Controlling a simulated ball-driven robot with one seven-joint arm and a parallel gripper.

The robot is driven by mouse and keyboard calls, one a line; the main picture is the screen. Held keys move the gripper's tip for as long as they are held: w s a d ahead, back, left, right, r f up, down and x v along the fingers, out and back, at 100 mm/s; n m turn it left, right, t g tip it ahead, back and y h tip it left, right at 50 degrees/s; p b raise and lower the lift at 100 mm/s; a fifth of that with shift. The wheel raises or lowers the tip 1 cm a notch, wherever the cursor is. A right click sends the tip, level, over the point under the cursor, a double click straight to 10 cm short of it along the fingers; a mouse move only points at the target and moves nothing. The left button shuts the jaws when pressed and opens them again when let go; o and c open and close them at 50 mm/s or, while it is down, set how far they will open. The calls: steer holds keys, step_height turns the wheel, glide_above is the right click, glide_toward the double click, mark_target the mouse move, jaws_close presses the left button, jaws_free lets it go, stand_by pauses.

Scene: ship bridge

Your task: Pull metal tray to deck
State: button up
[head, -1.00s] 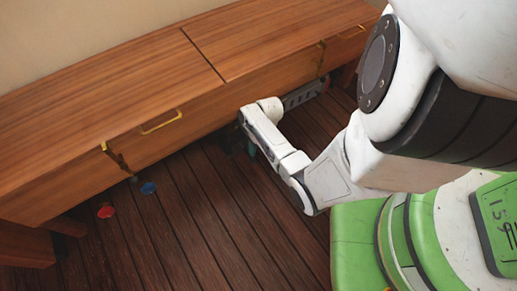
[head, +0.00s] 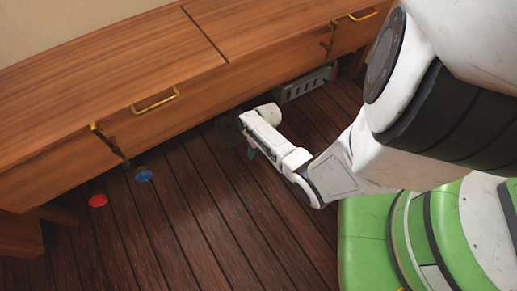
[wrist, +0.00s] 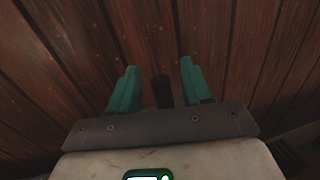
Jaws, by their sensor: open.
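A grey metal piece with slots (head: 306,84), which looks like the metal tray, shows in the head view under the right part of the wooden cabinet. The cabinet hides part of it. My gripper (head: 243,150) is low over the deck, to the left of and nearer than that piece, and partly hidden by my arm. In the wrist view my gripper (wrist: 160,86) has its two teal fingers apart. The wooden deck (wrist: 160,35) lies beyond them. A short dark part shows between the fingers; I cannot tell what it is. The tray is not recognisable in the wrist view.
The long wooden cabinet (head: 130,75) with yellow handles overhangs the deck. A red disc (head: 98,200) and a blue disc (head: 144,175) lie on the deck at the left, near the cabinet.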

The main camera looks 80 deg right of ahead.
steer(key=shift+f, duration=0.2)
steer(key=shift+c, duration=0.3)
jaws_close()
